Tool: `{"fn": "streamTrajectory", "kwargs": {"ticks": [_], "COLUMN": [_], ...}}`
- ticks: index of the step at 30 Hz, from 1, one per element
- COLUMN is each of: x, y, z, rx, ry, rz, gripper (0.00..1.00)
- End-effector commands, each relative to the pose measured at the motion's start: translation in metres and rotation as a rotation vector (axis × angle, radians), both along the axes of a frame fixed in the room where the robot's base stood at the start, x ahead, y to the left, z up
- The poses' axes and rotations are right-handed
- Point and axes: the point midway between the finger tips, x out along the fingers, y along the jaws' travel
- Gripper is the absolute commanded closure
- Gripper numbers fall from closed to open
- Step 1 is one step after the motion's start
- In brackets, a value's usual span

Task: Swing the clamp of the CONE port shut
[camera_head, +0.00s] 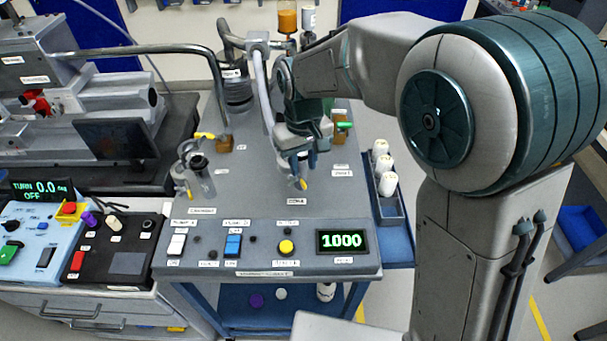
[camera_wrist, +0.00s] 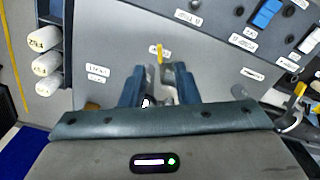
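My gripper (camera_head: 301,168) points down over the port near the front middle of the grey bench top; a label that seems to read CONE (camera_head: 295,201) lies just in front. A small clamp with a yellow tip (camera_head: 303,184) shows just below the fingers. In the wrist view, my gripper (camera_wrist: 160,84) has its two blue fingers apart, with metal parts of the port between and beyond them. The yellow clamp tip (camera_wrist: 160,52) sticks out past the fingertips. The fingers hide most of the port, so I cannot tell whether they touch the clamp or how far it stands open.
Another glass port (camera_head: 203,180) with a yellow-tipped clamp stands to the left. A control panel with a display reading 1000 (camera_head: 341,240) lines the front. White bottles (camera_head: 385,172) fill a blue rack at right.

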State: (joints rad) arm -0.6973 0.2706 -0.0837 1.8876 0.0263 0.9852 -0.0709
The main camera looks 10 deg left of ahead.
Motion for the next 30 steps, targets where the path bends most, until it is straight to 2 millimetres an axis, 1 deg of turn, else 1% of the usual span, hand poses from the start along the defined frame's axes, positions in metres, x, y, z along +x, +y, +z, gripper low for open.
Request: {"fn": "streamTrajectory", "kwargs": {"ticks": [1, 3, 6, 9, 13, 20, 21, 24, 30], "x": [-0.001, -0.001, 0.0, 0.0, 0.0, 0.0, 0.0, 0.0, 0.0], "y": [0.0, 0.0, 0.0, 0.0, 0.0, 0.0, 0.0, 0.0, 0.0], "z": [-0.01, -0.022, -0.037, -0.046, -0.052, -0.053, -0.053, -0.053, -0.053], "rx": [-0.003, -0.002, -0.001, 0.0, 0.001, 0.001, 0.001, 0.001, 0.001], "ry": [0.004, 0.003, 0.003, 0.001, 0.001, 0.0, 0.0, 0.0, 0.0], "rz": [0.001, 0.0, -0.001, -0.001, -0.001, -0.001, -0.001, -0.001, 0.001], "gripper": [0.72, 0.72, 0.72, 0.72, 0.72, 0.72, 0.75, 1.0, 1.0]}}
